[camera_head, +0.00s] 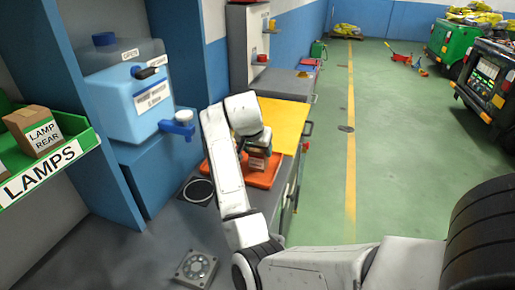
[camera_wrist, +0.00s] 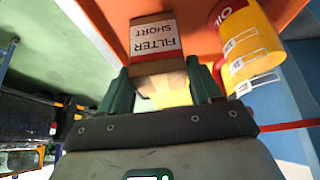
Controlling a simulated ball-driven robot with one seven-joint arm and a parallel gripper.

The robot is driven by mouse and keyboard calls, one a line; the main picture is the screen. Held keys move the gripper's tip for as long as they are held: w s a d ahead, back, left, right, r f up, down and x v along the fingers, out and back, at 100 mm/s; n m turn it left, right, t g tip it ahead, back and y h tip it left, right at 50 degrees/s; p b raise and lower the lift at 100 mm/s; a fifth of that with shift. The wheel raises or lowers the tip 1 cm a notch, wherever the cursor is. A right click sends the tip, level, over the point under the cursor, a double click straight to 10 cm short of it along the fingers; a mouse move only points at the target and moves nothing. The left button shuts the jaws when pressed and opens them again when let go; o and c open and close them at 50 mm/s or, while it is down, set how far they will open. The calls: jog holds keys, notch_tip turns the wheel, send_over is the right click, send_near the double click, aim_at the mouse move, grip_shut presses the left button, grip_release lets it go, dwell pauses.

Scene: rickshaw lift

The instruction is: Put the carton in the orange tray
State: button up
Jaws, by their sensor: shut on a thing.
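The carton is a small brown box with a red band and a white "FILTER SHORT" label. In the wrist view the carton (camera_wrist: 154,42) sits between the two green fingers of my gripper (camera_wrist: 159,70), which is shut on it. In the head view the carton (camera_head: 257,164) shows below my gripper (camera_head: 258,148), over the orange tray (camera_head: 270,182). The tray's orange surface (camera_wrist: 190,16) lies behind the carton in the wrist view. I cannot tell whether the carton touches the tray floor. My arm hides part of the tray's left side.
A yellow and red oil container (camera_wrist: 245,45) is close beside the carton in the wrist view. A yellow panel (camera_head: 282,122) lies behind the tray. A blue tank (camera_head: 135,100) and a green lamps bin (camera_head: 50,165) stand left. The green floor (camera_head: 400,160) is open at right.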

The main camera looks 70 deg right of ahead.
jog(key=o, duration=1.2)
jog(key=shift+f, duration=0.1)
jog(key=shift+a+r, duration=0.1)
jog(key=shift+r, duration=0.25)
jog(key=v, duration=1.1)
jog(key=shift+a+r, duration=0.15)
jog(key=shift+r, duration=0.1)
jog(key=shift+p, duration=0.3)
